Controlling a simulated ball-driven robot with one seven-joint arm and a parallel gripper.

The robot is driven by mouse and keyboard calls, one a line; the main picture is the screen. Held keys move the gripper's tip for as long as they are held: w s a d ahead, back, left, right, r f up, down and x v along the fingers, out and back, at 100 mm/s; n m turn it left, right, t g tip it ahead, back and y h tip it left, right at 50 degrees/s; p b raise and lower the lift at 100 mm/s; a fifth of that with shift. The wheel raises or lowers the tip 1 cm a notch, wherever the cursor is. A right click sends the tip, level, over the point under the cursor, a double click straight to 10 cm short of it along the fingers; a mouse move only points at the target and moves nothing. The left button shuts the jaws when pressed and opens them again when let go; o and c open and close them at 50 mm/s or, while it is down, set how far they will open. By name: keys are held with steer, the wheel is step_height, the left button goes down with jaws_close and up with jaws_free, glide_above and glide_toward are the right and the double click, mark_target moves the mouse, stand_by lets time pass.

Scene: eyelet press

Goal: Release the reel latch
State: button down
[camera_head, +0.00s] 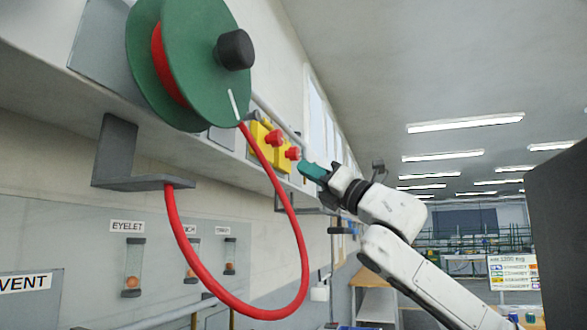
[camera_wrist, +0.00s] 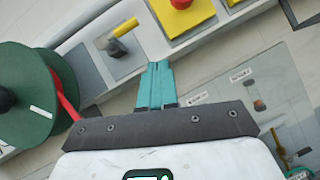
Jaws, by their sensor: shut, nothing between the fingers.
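A green reel (camera_head: 205,60) with a red hose (camera_head: 300,250) and a dark hub knob (camera_head: 235,49) hangs on the wall shelf. The reel also shows at the left of the wrist view (camera_wrist: 22,118). Beside it in the wrist view, a small lever with a yellow handle (camera_wrist: 125,27) sits on a grey plate (camera_wrist: 128,62); no label names it as the latch. In the head view the reel largely hides that spot. My gripper (camera_wrist: 155,66) has teal fingers, shut and empty, apart from the lever and to its lower right. It also shows in the head view (camera_head: 302,170).
Yellow boxes with red buttons (camera_head: 275,138) sit along the shelf, close to my gripper in the head view. A grey bracket (camera_head: 118,160) hangs below the reel, and the hose loops down. Labelled tubes (camera_head: 133,265) line the lower wall.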

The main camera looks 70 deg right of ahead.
steer(key=shift+v, duration=1.15)
steer(key=shift+d, duration=0.2)
